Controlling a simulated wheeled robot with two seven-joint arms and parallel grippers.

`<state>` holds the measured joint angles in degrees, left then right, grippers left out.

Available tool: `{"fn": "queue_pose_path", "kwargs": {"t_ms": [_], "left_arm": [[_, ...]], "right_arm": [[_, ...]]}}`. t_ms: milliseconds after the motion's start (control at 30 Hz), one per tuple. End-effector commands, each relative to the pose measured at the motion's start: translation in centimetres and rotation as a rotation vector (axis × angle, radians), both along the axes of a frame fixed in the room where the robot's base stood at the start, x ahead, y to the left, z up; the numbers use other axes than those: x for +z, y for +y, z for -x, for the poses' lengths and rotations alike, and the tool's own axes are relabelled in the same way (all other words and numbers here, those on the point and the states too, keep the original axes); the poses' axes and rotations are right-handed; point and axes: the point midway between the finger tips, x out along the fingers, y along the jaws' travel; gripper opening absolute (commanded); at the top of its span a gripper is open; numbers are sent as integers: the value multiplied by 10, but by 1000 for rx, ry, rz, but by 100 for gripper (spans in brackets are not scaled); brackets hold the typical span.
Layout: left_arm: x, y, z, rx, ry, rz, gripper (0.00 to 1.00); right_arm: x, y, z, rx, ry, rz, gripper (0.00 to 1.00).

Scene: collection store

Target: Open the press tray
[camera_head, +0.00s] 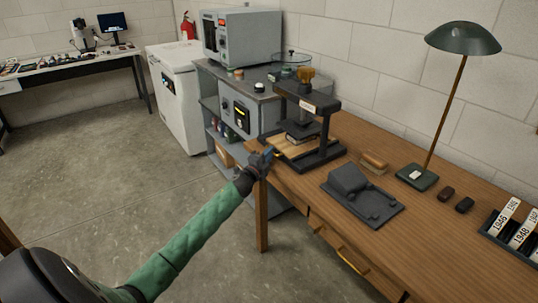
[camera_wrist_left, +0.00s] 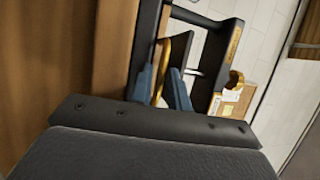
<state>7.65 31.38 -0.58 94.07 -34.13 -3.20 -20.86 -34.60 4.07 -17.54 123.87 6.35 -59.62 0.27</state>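The black press (camera_head: 328,125) with a brass knob on top stands at the left end of the wooden table. Its light wooden tray (camera_head: 290,147) sits low in the frame, under the press plate. My left gripper (camera_head: 268,155) is at the tray's front edge, at the table corner. In the left wrist view the two blue fingers (camera_wrist_left: 162,88) stand apart, with a curved brass handle (camera_wrist_left: 161,82) showing between them. I cannot tell whether either finger touches it. The press frame (camera_wrist_left: 221,48) rises just beyond. My right gripper is not in view.
A dark grey tool block (camera_head: 360,192), a brush (camera_head: 374,162) and a green lamp (camera_head: 417,176) stand right of the press. A grey cabinet (camera_head: 242,110) adjoins the table on the left. Drawers with brass pulls (camera_head: 352,260) line the table front. The floor at left is clear.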

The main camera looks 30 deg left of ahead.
Motion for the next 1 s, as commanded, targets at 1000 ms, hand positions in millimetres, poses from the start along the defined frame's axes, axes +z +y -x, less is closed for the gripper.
{"fn": "queue_pose_path", "kwargs": {"t_ms": [1000], "left_arm": [[-1,37,90,1,4,-1,0]], "right_arm": [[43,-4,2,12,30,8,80]]}}
